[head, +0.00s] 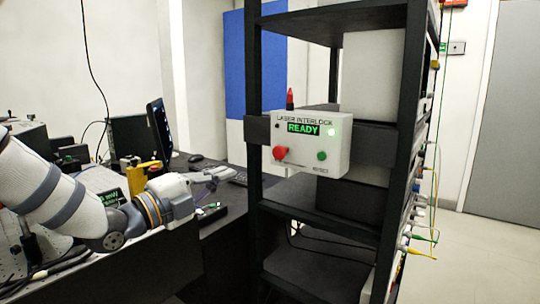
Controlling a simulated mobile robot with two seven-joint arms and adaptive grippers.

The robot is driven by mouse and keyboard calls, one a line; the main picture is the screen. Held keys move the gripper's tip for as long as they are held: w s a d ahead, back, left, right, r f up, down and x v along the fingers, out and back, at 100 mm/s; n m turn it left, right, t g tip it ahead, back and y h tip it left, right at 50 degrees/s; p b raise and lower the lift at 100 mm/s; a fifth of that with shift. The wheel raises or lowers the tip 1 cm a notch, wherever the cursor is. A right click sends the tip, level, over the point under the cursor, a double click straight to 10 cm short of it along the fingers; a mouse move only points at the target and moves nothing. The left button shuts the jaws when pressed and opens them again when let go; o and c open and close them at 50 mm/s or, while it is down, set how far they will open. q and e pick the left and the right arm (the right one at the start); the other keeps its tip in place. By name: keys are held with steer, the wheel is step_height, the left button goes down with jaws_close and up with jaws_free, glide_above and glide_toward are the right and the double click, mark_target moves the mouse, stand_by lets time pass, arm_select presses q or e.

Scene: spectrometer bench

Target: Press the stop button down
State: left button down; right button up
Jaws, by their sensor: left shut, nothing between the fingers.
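A white laser interlock box (315,165) is mounted on the front of a black rack. Its lit green display reads READY, and a green lamp (331,132) glows at its upper right. A round red button (280,153) sits at the box's lower left, and a green button (321,156) at its lower right. My left gripper (222,173) is shut and empty. It appears in the picture to the left of the box and slightly below the red button, with a visible gap between them. My right gripper is not in view.
The black rack (388,150) has open shelves and coloured cables down its right side. A dark bench (150,262) with equipment lies at left, under my left arm. A monitor (158,130) stands behind. Open floor (475,250) is at right.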

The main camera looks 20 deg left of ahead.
mark_target(276, 152)
arm_select(q)
steer(key=x, duration=0.4)
steer(key=b+x, duration=0.1)
steer(key=x, duration=0.3)
steer(key=b+x, duration=0.1)
steer(key=x, duration=0.4)
steer(key=shift+w+f, duration=0.15)
steer(key=shift+f, duration=0.1)
steer(key=shift+w+d+r, duration=0.2)
steer(key=shift+w+r, duration=0.05)
steer(key=shift+w, duration=0.2)
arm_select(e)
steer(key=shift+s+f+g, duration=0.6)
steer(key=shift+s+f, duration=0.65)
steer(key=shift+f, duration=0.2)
arm_select(q)
steer(key=shift+w+d+f+b, duration=0.2)
steer(key=shift+w+b, duration=0.2)
steer(key=shift+w, duration=0.15)
steer(key=shift+w+d, duration=0.15)
steer(key=shift+w, duration=0.2)
steer(key=shift+w+r, duration=0.1)
steer(key=shift+r, duration=0.15)
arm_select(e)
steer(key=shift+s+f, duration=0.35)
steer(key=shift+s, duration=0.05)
